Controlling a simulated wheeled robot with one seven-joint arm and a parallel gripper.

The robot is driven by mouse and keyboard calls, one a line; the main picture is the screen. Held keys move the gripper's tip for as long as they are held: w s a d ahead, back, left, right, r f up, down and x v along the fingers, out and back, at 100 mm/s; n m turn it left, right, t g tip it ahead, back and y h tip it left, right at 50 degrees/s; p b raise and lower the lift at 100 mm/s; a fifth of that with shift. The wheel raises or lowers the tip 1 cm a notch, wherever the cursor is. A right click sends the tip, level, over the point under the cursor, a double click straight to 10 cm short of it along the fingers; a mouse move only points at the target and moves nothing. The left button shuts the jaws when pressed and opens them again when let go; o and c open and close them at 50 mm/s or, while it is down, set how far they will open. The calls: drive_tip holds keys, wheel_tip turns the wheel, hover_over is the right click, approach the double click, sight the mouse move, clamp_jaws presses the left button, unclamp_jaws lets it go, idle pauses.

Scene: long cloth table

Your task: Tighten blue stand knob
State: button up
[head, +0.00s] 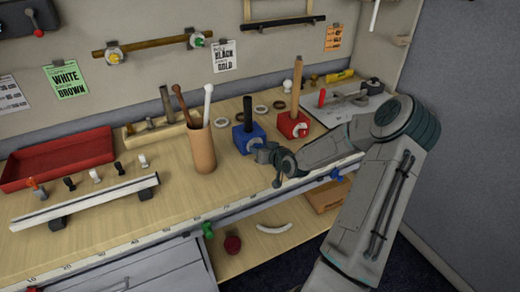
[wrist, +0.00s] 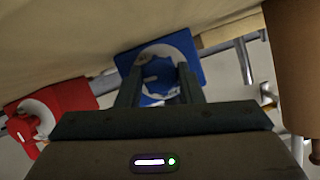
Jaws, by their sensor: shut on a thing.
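The blue stand (head: 241,135) is a blue block with a dark upright post, standing on the wooden table right of the brown cup. My gripper (head: 265,155) is at its front face. In the wrist view the blue stand (wrist: 192,48) carries a white ring with the blue knob (wrist: 158,74) in its middle. My gripper (wrist: 157,86) has one finger on each side of the knob and is shut on it. In the head view my gripper hides the knob.
The red stand (head: 287,122) with a wooden post is close on the right. Farther left are a red tray (head: 60,158) and a white rail (head: 85,203). A lower shelf (head: 270,245) lies under the table.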

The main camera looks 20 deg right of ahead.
drive_tip(key=shift+m+y, duration=0.3)
drive_tip(key=shift+m, duration=0.1)
drive_tip(key=o, duration=1)
drive_tip(key=v, duration=1.3)
drive_tip(key=shift+s, duration=0.4)
drive_tip(key=shift+d, duration=0.15)
